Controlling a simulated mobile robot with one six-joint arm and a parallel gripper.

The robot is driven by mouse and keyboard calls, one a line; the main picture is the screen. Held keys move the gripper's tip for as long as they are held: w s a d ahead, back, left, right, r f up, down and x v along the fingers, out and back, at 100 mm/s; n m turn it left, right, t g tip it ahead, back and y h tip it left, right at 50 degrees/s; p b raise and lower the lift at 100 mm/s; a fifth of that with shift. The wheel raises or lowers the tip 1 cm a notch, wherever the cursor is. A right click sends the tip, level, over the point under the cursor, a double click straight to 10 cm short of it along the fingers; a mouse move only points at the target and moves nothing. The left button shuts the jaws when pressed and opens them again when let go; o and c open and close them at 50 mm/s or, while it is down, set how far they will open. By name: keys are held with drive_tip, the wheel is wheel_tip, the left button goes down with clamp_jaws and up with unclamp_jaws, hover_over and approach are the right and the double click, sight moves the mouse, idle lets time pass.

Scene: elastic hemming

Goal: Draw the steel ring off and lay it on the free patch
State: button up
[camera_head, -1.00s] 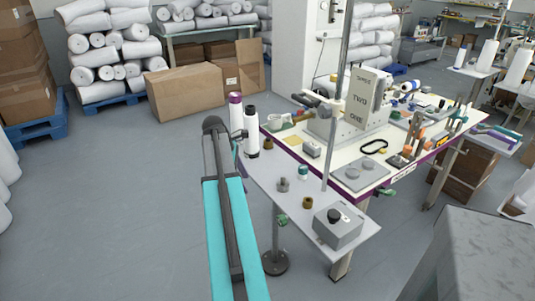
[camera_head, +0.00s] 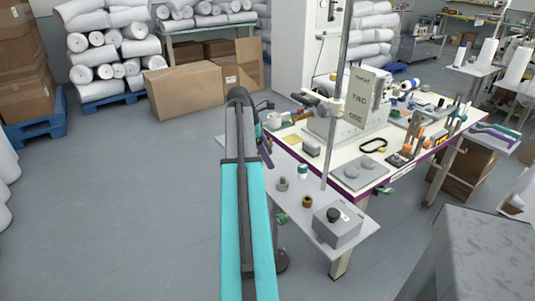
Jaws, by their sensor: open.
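A small grey piece (camera_head: 283,184), apparently the steel ring on a short peg, stands on the pale side shelf (camera_head: 322,190). It is too small to tell ring from peg. My arm reaches up from the bottom of the picture, left of this piece. The dark end of my gripper (camera_head: 265,133) shows beyond the arm, over the shelf's far left part, apart from the grey piece. It is open, with its fingers partly hidden by the arm. I cannot single out the free patch; bare shelf shows around the grey piece.
A brown ring-like piece (camera_head: 308,202) and a teal-and-white spool (camera_head: 303,171) stand close to the grey piece. A grey box with a black knob (camera_head: 338,228) sits at the near end.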

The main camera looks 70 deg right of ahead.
sight(281, 179)
drive_tip(key=shift+p+x, duration=0.75)
drive_tip(key=shift+x, duration=5.9)
drive_tip(key=c, duration=1.2)
drive_tip(key=shift+r, duration=0.1)
drive_tip(key=shift+c, duration=0.2)
drive_tip(key=shift+r+p, duration=2.85)
drive_tip(key=shift+r, duration=0.4)
drive_tip(key=shift+r+p, duration=1.65)
drive_tip(key=shift+r, duration=0.35)
